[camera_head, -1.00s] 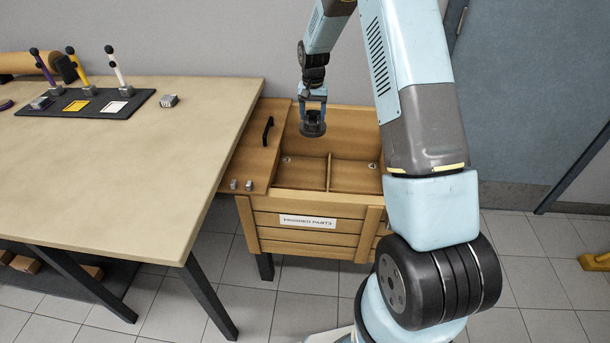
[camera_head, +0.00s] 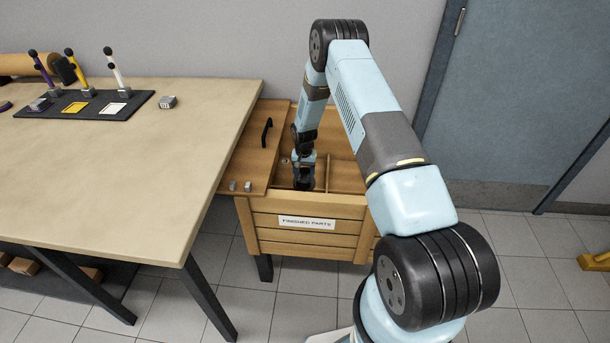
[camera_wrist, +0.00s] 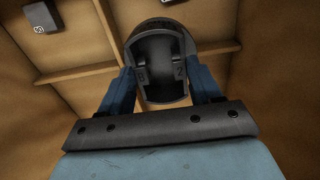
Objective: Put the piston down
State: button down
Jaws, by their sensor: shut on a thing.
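My gripper (camera_head: 304,172) is lowered into the left part of the wooden crate (camera_head: 285,237) labelled FINISHED PARTS. In the wrist view my gripper's two blue fingers (camera_wrist: 160,84) are shut on the piston (camera_wrist: 160,62), a dark rounded part with a hollow underside, one finger on each side. A mark like a 2 shows inside it. In the head view the piston (camera_head: 304,184) is a small dark shape below the fingers, partly behind the crate's front wall. Whether it touches the crate floor I cannot tell.
A wooden divider (camera_wrist: 80,72) runs close by the piston. A dark block with a pale mark (camera_wrist: 42,16) lies in another compartment. The crate's lid (camera_head: 254,150) with a black handle and two small grey blocks is at the left, beside the workbench (camera_head: 120,165).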

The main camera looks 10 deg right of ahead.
jog(key=shift+w+d+f, duration=0.6)
jog(key=shift+w+f, duration=1.5)
jog(key=shift+w, duration=0.05)
jog(key=shift+w+d+f, duration=0.55)
jog(key=shift+w+f, duration=1.6)
jog(key=shift+w+d+f, duration=0.6)
jog(key=shift+w+f, duration=1.5)
jog(key=shift+w, duration=0.05)
jog(key=shift+c, duration=1)
grip_release()
